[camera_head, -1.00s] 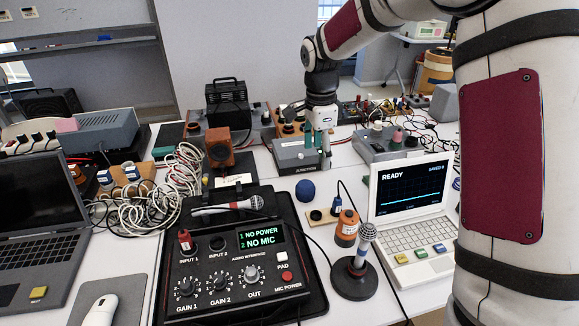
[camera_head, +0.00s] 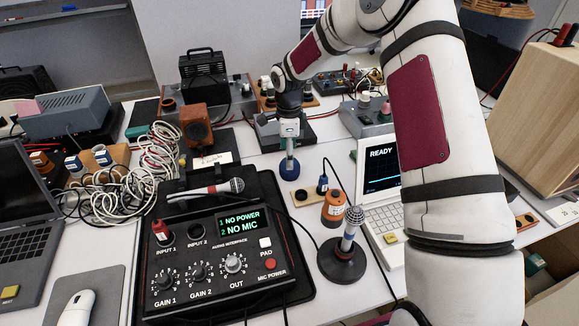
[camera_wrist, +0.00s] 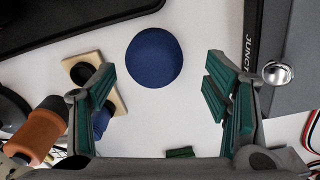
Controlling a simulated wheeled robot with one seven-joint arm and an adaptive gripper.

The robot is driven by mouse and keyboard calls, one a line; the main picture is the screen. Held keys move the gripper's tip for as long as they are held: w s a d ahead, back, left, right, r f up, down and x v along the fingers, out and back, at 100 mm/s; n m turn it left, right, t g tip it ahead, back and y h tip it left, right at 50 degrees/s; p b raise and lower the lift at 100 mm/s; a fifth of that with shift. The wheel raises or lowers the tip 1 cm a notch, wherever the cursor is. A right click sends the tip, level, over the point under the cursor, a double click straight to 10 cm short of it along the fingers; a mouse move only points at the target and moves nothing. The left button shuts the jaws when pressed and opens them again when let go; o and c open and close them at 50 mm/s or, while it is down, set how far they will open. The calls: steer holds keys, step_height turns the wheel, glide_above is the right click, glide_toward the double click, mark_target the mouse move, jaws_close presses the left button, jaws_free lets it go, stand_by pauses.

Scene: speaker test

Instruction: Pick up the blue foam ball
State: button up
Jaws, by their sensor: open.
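The blue foam ball (camera_head: 289,168) sits on the white table, right of the audio interface's black tray, in the head view. In the wrist view the ball (camera_wrist: 154,57) lies beyond the fingertips, roughly centred between them. My gripper (camera_head: 289,150) is right above the ball in the head view, pointing down. In the wrist view my gripper (camera_wrist: 157,80) is open, with its green-padded fingers spread wide and nothing between them. I cannot tell from the head view whether a finger touches the ball.
A wooden block with a hole (camera_wrist: 95,80) and a blue plug lie close to the left finger. An orange cylinder (camera_head: 333,207) and a microphone on a stand (camera_head: 345,250) are nearer. The grey junction box (camera_wrist: 290,60) is close on the right. The audio interface (camera_head: 215,250) stands left.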

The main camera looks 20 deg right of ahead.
steer(key=f, duration=0.4)
steer(key=shift+s+d+f, duration=0.1)
steer(key=shift+s+d, duration=0.05)
steer(key=shift+s, duration=0.25)
steer(key=shift+f, duration=0.55)
steer(key=c, duration=0.9)
